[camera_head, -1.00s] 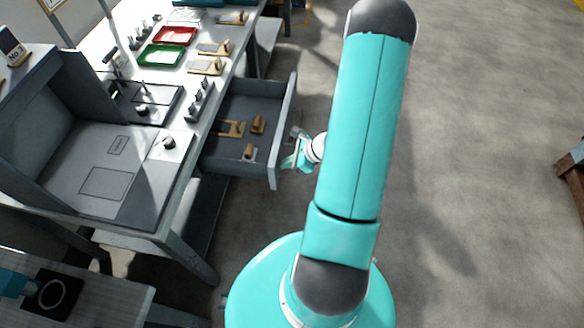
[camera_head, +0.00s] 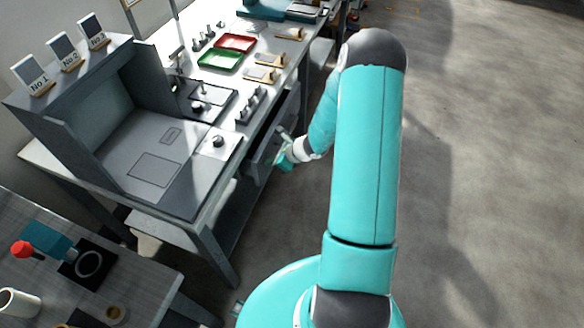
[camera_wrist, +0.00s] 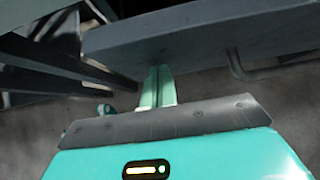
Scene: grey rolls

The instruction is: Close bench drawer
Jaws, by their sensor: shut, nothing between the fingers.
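The bench drawer (camera_head: 264,158) is most of the way into the grey bench; only a narrow part of it shows past the bench edge, and its contents are out of sight. In the wrist view its grey front panel (camera_wrist: 200,35) spans the top, with a bar handle (camera_wrist: 275,68) at the right. My gripper (camera_head: 281,155) is at the drawer front, beside the handle. Its fingers (camera_wrist: 158,85) are shut and empty, and their tips meet the panel's lower edge in the wrist view. Whether they touch it I cannot tell.
The bench top (camera_head: 225,165) holds a red tray (camera_head: 236,43), a green tray (camera_head: 220,60) and several small fixtures. A second table (camera_head: 120,265) with a red-knobbed device stands at lower left. Open floor (camera_head: 470,180) lies to the right.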

